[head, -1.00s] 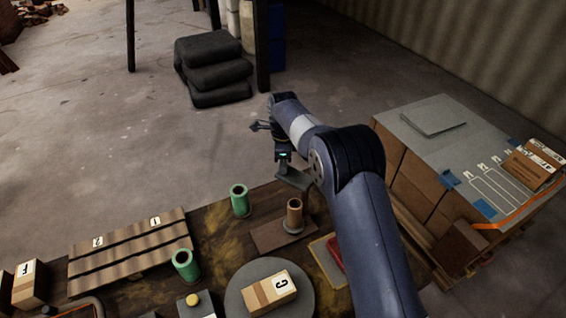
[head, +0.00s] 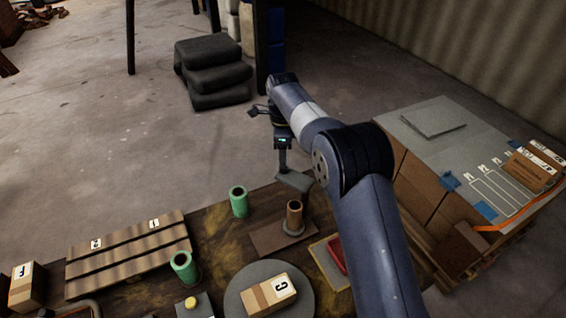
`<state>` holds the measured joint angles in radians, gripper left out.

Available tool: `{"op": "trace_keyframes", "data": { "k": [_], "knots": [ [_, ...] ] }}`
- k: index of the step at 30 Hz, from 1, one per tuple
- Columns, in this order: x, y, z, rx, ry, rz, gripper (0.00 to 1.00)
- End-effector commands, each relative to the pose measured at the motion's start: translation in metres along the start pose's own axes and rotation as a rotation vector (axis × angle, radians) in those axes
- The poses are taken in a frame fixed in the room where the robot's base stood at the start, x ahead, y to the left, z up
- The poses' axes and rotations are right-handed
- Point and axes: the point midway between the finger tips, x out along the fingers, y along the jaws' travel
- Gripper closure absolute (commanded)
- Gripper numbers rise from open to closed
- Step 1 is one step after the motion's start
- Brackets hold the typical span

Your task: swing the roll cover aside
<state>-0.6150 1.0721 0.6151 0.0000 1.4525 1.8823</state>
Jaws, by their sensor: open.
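My gripper (head: 283,163) is in the head view at the far edge of the dark workbench, pointing down, with its jaws open. A small flat grey plate (head: 294,181) shows just below it; it may be the roll cover, but I cannot tell for sure. I cannot tell whether the gripper touches this plate. A brown roll (head: 294,213) stands upright on a round base just in front of the plate, on a brown board (head: 268,240). Its top shows uncovered. My arm hides the area to the right of the roll.
Green rolls (head: 239,202) (head: 184,266) stand upright on the workbench. A grey disc (head: 238,302) bears a carton (head: 269,293). A slatted board (head: 125,252) lies at left.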

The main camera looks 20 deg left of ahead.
Motion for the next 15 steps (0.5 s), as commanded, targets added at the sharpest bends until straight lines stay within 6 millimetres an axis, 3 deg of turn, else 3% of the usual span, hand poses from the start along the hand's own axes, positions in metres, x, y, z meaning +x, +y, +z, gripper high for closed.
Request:
{"op": "trace_keyframes", "data": {
  "k": [6, 15],
  "knots": [
    [-0.039, -0.001, 0.000, 0.000, -0.001, -0.002, 0.53],
    [-0.055, 0.000, 0.000, 0.000, 0.001, 0.002, 0.53]
  ]
}}
